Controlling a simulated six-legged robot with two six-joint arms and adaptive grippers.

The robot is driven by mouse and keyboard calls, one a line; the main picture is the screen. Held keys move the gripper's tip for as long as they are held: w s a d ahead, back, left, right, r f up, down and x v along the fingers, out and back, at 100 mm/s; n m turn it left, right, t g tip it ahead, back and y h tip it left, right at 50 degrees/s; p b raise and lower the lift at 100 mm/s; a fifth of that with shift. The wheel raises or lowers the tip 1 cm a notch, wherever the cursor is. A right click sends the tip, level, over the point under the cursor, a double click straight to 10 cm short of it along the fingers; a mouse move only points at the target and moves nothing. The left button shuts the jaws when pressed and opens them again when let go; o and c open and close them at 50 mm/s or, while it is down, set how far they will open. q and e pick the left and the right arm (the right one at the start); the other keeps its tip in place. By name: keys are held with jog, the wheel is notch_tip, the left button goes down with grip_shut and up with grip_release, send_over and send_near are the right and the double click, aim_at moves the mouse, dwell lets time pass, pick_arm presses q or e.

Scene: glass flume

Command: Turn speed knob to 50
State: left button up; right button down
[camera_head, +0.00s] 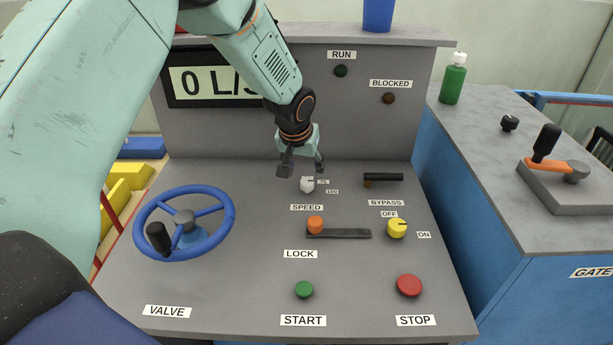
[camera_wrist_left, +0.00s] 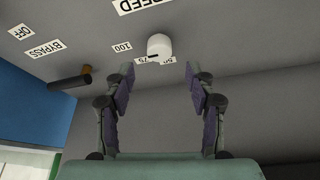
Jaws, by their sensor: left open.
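The speed knob (camera_head: 307,185) is a small white knob on the grey panel, above the SPEED label (camera_head: 306,208). Scale marks 75 and 100 show to its right in the head view; the rest of the scale is hidden or too small. My left gripper (camera_head: 302,172) is open just above and behind the knob, pointing down. In the left wrist view the white knob (camera_wrist_left: 160,46) lies ahead of the spread fingers (camera_wrist_left: 160,85), apart from both, with a dark pointer line near the 75 mark. My right gripper is not in view.
A black bypass lever (camera_head: 384,177) and a yellow knob (camera_head: 397,228) stand to the right. An orange lock knob with a dark bar (camera_head: 345,233) is in front. A blue valve wheel (camera_head: 184,222) is at left. Green START (camera_head: 304,290) and red STOP (camera_head: 409,285) buttons are nearest.

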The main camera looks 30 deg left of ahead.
aim_at(307, 181)
pick_arm(q)
jog(key=x, duration=0.5)
jog(key=shift+w+d+f, duration=0.1)
jog(key=shift+f, duration=0.25)
jog(key=shift+s+r, duration=0.2)
jog(key=shift+s, duration=0.1)
jog(key=shift+w+f, duration=0.15)
jog(key=shift+w, duration=0.1)
jog(key=c, duration=0.9)
jog(key=shift+c, duration=1.2)
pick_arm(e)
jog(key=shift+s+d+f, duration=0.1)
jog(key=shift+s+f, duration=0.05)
